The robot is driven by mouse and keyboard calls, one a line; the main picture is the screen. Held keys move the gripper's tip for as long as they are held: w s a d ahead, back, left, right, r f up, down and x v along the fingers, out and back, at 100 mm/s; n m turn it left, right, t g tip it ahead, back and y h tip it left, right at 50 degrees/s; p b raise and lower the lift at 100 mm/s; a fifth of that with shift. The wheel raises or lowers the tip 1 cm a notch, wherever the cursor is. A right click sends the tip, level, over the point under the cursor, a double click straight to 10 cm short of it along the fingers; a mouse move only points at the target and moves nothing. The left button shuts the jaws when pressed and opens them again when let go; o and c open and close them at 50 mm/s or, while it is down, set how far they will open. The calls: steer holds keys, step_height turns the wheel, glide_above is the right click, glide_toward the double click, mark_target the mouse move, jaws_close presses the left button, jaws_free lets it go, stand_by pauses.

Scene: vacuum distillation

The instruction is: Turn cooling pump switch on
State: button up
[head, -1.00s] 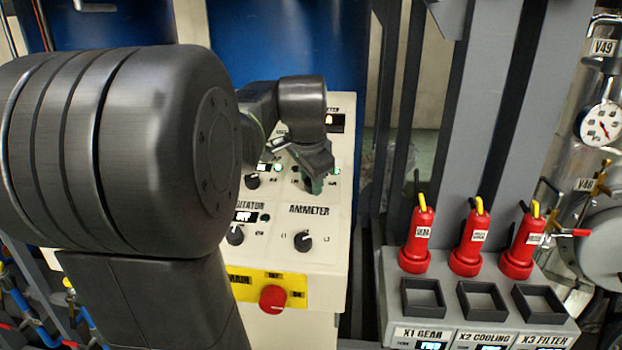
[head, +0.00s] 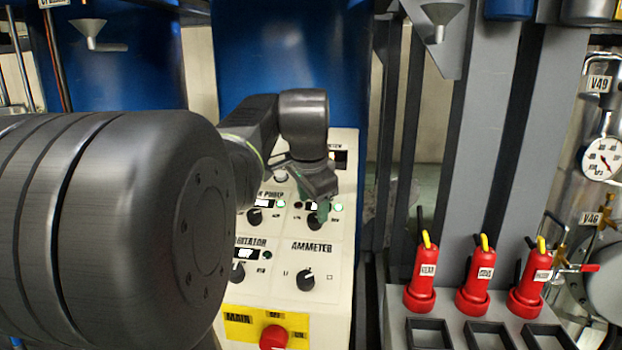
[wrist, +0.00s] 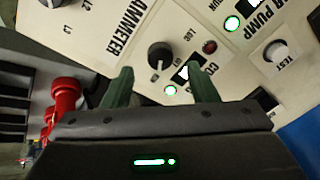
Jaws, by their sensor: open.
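The cooling pump switch is a black rotary knob (wrist: 160,56) on a cream control panel, beside a partly hidden label beginning "CO". In the wrist view it lies between and just beyond my gripper's (wrist: 160,85) two open dark-green fingers, apparently without contact. A green lamp (wrist: 170,90) beside it is lit; a red lamp (wrist: 209,46) looks dark. The knob's exact pointer position is unclear.
The ammeter knob (head: 305,280) sits below. Another pump knob (head: 255,216) is to the left. A red main switch (head: 273,337) on a yellow plate is at the bottom.

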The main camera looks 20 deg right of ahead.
mark_target(314, 218)
steer(key=v, duration=0.9)
steer(key=shift+r, duration=0.1)
steer(key=x, duration=1.3)
steer(key=shift+w+d+f+p, duration=0.1)
steer(key=shift+f+p, duration=0.2)
steer(key=shift+f, duration=0.1)
